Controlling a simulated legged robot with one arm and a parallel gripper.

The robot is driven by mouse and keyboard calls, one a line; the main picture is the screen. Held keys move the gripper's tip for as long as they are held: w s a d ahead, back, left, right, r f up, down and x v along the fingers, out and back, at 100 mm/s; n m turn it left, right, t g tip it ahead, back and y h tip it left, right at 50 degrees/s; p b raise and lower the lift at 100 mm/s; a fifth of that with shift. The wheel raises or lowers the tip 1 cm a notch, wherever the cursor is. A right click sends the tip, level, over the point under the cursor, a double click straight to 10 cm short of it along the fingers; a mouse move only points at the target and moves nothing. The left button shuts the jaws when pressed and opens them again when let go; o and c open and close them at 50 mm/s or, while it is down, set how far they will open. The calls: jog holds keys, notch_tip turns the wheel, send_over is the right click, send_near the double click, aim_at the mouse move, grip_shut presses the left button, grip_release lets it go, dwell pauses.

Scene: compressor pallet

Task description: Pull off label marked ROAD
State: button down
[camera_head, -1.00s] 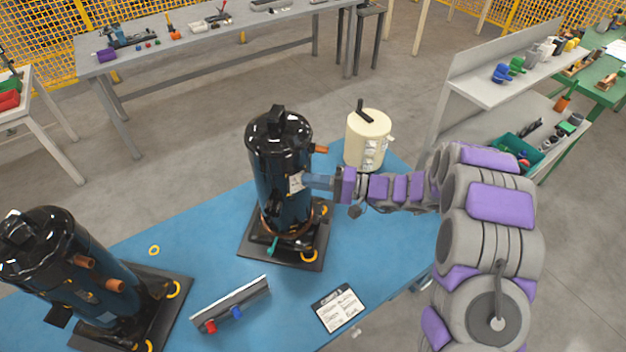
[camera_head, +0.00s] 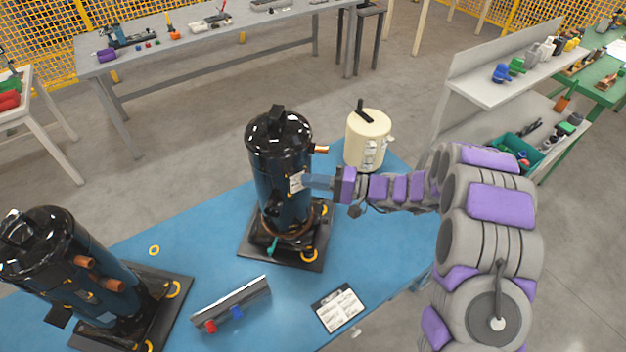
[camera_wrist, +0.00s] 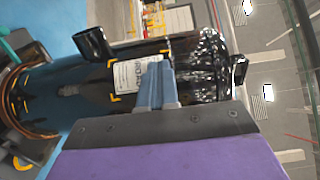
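A white label (camera_wrist: 128,76) with dark print sits on the side of the dark, glossy compressor (camera_head: 280,160); the label also shows in the head view (camera_head: 296,182). Some large letters show beside my fingers, but I cannot read the whole word. My gripper (camera_wrist: 160,66) has its two blue-grey fingers close together, with tips at the label's right part in the wrist view. They hide some of it. I cannot tell whether a label edge is between them. In the head view my gripper (camera_head: 306,182) reaches the compressor from the right.
A second compressor (camera_head: 60,270) stands at the left on the blue table (camera_head: 210,240). A cream tank (camera_head: 368,140) stands behind my wrist. A pipe stub (camera_head: 320,149) juts out above my gripper. A low rack (camera_head: 232,303) and a printed sheet (camera_head: 338,307) are in front.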

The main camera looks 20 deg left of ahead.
jog(key=shift+s+d+f, duration=0.1)
dwell(0.7)
jog(key=shift+s+d+b, duration=0.95)
jog(key=shift+d+b, duration=0.15)
jog(key=shift+s+d+b, duration=0.9)
jog(key=shift+d+b, duration=0.2)
